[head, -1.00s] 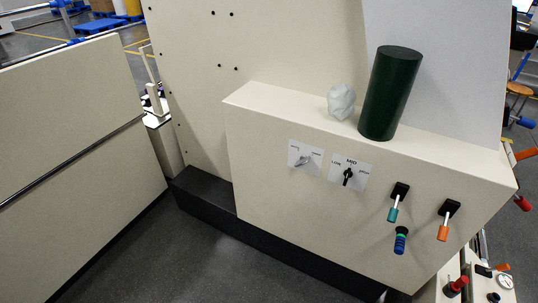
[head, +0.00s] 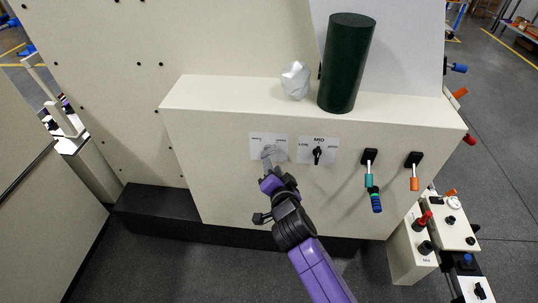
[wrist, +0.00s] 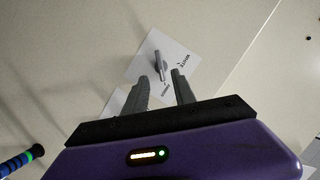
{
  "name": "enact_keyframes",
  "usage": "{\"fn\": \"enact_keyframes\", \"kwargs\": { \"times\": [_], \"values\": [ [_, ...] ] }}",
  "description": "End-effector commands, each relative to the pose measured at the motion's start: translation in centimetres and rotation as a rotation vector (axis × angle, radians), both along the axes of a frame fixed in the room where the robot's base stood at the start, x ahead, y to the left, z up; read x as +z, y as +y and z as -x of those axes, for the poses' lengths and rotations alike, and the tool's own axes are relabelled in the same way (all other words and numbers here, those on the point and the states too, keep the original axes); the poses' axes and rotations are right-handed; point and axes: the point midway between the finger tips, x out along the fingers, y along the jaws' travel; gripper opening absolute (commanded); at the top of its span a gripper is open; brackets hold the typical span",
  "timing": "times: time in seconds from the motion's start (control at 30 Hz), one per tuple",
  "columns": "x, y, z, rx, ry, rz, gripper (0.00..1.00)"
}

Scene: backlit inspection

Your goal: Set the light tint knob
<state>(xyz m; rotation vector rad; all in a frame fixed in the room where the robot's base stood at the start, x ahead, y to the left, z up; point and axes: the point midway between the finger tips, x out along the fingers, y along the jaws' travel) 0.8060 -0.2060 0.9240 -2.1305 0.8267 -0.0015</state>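The left plate (head: 256,141) on the cream box front carries a grey lever-like knob (wrist: 159,60). In the head view my gripper (head: 268,164) is in front of this plate and covers part of the knob. In the wrist view my gripper (wrist: 166,80) has its two grey fingers apart, with the knob's near end at the gap between the tips. I cannot tell whether either finger touches it. A second plate (head: 331,146), marked MID, has a black knob (head: 317,155) to the right.
Teal-handled (head: 368,178) and orange-handled (head: 414,183) levers and a blue-green handle (head: 376,203) stick out to the right. A dark green cylinder (head: 346,62) and a crumpled grey lump (head: 295,80) stand on the box top. A black plinth (head: 150,212) runs below.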

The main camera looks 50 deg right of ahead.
Motion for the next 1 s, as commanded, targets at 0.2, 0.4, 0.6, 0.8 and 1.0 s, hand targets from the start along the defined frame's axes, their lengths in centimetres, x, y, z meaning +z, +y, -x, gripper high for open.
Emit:
{"fn": "enact_keyframes", "kwargs": {
  "times": [0.2,0.4,0.6,0.8,1.0],
  "values": [
    [-0.2,-1.6,-1.9,-0.007,-0.004,0.000,0.32],
    [-1.1,-3.3,-4.2,-0.006,-0.002,0.000,0.32],
    [-1.7,-4.3,-5.8,-0.006,-0.002,0.000,0.32],
    [-2.0,-4.6,-6.1,-0.005,-0.003,-0.002,0.32],
    [-2.0,-4.6,-6.1,-0.005,-0.004,-0.002,0.28]
  ]
}}
